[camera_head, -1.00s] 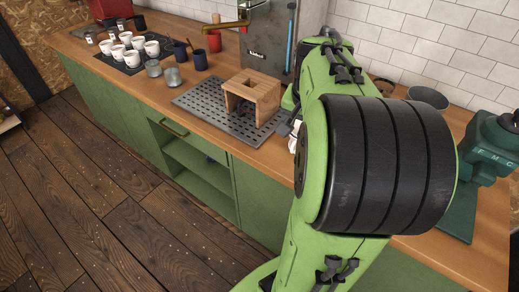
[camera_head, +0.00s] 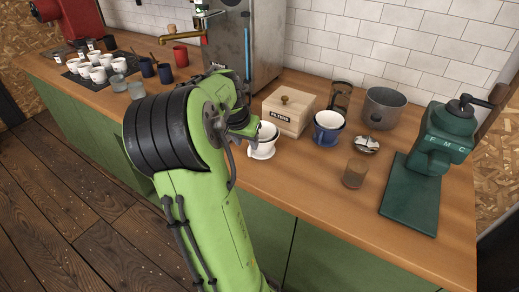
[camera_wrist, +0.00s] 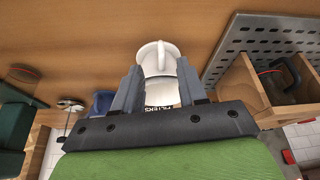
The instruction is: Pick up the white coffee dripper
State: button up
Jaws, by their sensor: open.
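The white coffee dripper (camera_head: 263,149) stands upright on the wooden counter, to the front left of the wooden filter box (camera_head: 289,112). In the wrist view the white dripper (camera_wrist: 159,62) shows between and just beyond my two fingers, with its handle toward the top of the picture. My gripper (camera_wrist: 157,84) is open around or just short of it; I cannot tell how deep the fingers reach. In the head view my green arm hides most of the gripper, and its end covers the dripper's left side.
A blue dripper (camera_head: 328,126), a metal dish (camera_head: 366,144), a glass (camera_head: 355,173), a grey pot (camera_head: 384,107) and a green grinder (camera_head: 440,140) stand to the right. In the wrist view a wooden stand (camera_wrist: 236,80) and perforated tray (camera_wrist: 245,32) are close on the right.

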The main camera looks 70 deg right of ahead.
aim_at(249, 149)
jog(key=b+x, duration=0.2)
jog(key=x, duration=0.4)
jog(key=shift+w+d+f, duration=0.1)
jog(key=shift+d+f, duration=0.05)
jog(key=shift+f, duration=0.2)
jog(key=shift+r, duration=0.1)
grip_shut()
